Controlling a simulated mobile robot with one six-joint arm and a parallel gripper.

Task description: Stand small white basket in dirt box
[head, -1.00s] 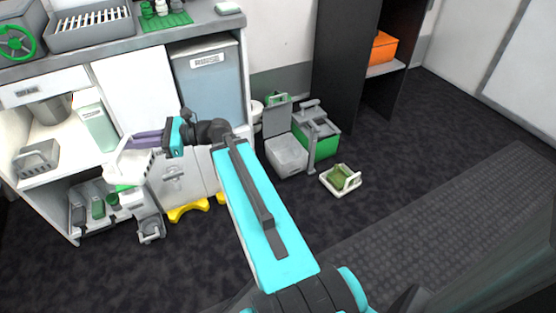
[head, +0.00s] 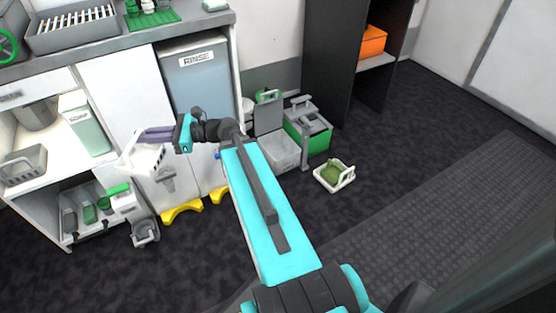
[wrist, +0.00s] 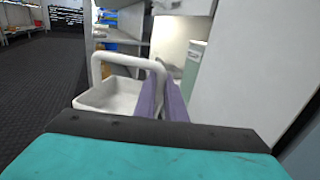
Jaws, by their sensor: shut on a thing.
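My gripper (head: 150,133), with purple fingers, is shut on the handle of a small white basket (head: 146,158). The basket hangs in the air before the white cabinet doors. In the wrist view the fingers (wrist: 163,98) close on the right side of the handle, and the basket (wrist: 110,97) looks empty. On the floor right of the cabinet stand a grey box with a raised lid (head: 281,152) and a green and grey box (head: 308,134). No label on either is readable, so I cannot tell which is the dirt box.
A white basket holding something green (head: 335,176) lies on the floor right of the boxes. Yellow feet (head: 181,211) stick out under the cabinet. A grey item (head: 145,233) stands near the low shelf. The dark floor right and in front is open.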

